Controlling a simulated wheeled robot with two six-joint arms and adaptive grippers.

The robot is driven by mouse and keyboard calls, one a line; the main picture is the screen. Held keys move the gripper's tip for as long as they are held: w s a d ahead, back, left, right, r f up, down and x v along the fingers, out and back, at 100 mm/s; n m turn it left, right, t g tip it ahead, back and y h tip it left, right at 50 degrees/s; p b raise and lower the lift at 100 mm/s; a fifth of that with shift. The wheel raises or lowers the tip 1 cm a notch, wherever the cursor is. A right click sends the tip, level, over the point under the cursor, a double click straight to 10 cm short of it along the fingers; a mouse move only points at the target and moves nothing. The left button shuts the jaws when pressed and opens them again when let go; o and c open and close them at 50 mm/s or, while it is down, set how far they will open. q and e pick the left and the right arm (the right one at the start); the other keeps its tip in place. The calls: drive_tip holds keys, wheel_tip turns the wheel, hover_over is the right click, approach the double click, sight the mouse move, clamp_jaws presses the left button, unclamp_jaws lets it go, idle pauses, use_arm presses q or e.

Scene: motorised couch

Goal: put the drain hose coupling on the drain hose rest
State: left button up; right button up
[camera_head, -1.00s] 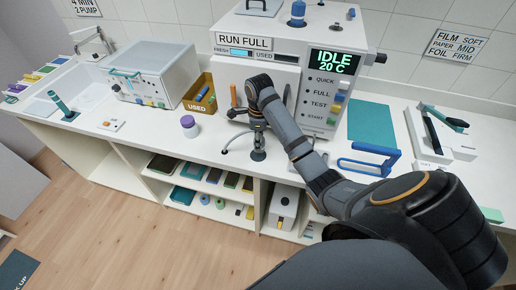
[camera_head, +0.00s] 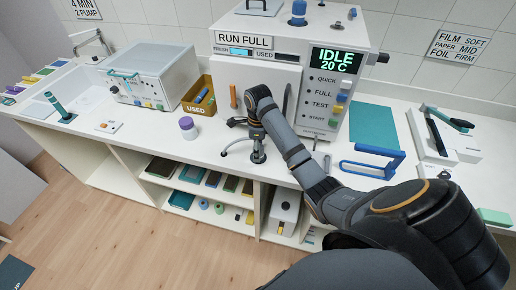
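My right arm reaches in from the right, and my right gripper (camera_head: 237,122) is in front of the machine's door, low over the bench. Its dark fingers are small and partly hidden by the wrist, so I cannot tell whether they are open or shut on something. My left gripper is not in view.
The white machine (camera_head: 258,70) with the IDLE display stands behind the gripper. A brown USED bin (camera_head: 200,108) and a purple-lidded jar (camera_head: 187,125) are to the left. A blue-handled frame (camera_head: 372,162) lies on the right. The bench (camera_head: 150,140) left of the jar is fairly clear.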

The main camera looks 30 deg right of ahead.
drive_tip(key=shift+r, duration=0.35)
wheel_tip(320, 180, up, 12)
drive_tip(key=p, duration=1)
drive_tip(key=shift+f+p, duration=0.2)
drive_tip(key=shift+p, duration=0.1)
